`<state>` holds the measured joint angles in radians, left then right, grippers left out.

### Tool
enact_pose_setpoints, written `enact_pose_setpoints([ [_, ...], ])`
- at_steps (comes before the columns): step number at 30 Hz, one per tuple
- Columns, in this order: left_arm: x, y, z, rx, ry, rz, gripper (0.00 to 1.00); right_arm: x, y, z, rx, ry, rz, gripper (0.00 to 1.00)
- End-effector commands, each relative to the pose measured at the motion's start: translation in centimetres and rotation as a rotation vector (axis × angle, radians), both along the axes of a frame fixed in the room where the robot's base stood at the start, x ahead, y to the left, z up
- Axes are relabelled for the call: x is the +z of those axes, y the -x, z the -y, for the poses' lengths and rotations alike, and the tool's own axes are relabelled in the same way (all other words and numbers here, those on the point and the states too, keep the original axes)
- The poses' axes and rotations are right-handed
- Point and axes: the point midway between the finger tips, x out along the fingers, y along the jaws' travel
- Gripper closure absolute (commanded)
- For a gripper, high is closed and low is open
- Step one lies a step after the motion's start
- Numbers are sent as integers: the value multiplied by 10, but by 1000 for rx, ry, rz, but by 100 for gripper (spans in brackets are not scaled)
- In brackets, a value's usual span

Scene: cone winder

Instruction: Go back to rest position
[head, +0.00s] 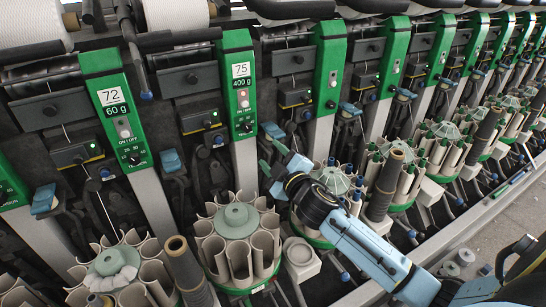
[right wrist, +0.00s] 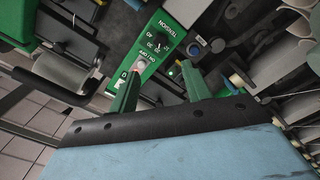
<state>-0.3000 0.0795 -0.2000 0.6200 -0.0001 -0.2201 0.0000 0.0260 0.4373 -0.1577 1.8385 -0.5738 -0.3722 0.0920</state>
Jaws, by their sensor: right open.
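My right gripper (head: 268,156) is in front of the winder, just below the green panel labelled 75 (head: 238,85) and above the round magazine of beige tubes (head: 238,222). Its arm reaches up from the lower right. In the right wrist view the two green fingers (right wrist: 162,82) stand apart with nothing held between them. Behind them is a green control panel (right wrist: 153,52) with a dial and a button. I cannot tell whether the fingers touch the machine. My left gripper does not show.
The cone winder fills the left and back, with a row of green panels and round magazines. White yarn cones (head: 175,12) sit on top. Grey floor (head: 505,215) is open at right.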

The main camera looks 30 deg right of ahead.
Motion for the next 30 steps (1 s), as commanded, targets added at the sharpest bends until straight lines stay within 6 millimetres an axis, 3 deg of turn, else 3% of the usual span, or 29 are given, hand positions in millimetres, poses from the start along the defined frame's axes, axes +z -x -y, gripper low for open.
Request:
enact_pose_setpoints([
  [12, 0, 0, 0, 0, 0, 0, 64, -1, 0, 0, -2, -2, -3, 51],
  [16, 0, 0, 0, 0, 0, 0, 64, -15, 14, -3, -37, -58, -55, 51],
  [20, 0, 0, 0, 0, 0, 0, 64, -52, 55, -12, -135, -204, -218, 51],
  [24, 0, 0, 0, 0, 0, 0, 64, -98, 127, -31, -253, -387, -488, 51],
  [30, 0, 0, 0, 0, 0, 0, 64, -130, 208, -57, -340, -534, -785, 51],
])
